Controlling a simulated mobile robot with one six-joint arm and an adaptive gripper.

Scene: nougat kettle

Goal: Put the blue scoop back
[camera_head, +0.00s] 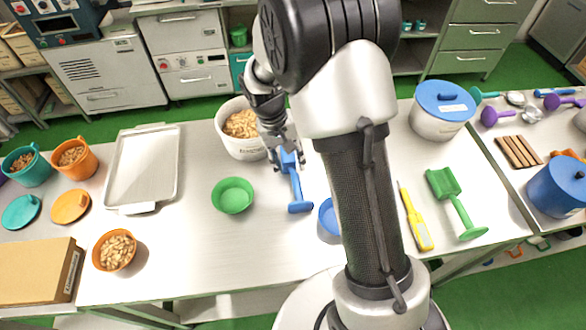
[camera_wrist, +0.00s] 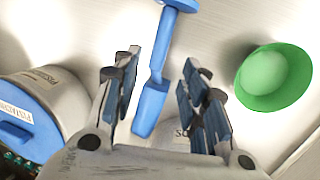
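The blue scoop (camera_head: 296,186) lies on the pale worktop in front of the nut tub, its T-shaped end toward the front edge. My gripper (camera_head: 288,160) is over its far end. In the wrist view the scoop (camera_wrist: 157,75) runs between the two spread fingers of my gripper (camera_wrist: 160,95), nearer the left finger, with gaps showing on both sides. The gripper is open and holds nothing. I cannot tell how high the fingers are above the worktop. The white tub of nuts (camera_head: 236,142) stands just behind, partly hidden by my arm.
A green bowl (camera_head: 232,195) stands left of the scoop, also in the wrist view (camera_wrist: 272,78). A blue bowl (camera_head: 328,218) is partly behind my arm. A blue-lidded tub (camera_head: 437,122), yellow tool (camera_head: 415,220) and green scoop (camera_head: 456,204) are right. A metal tray (camera_head: 112,185) is left.

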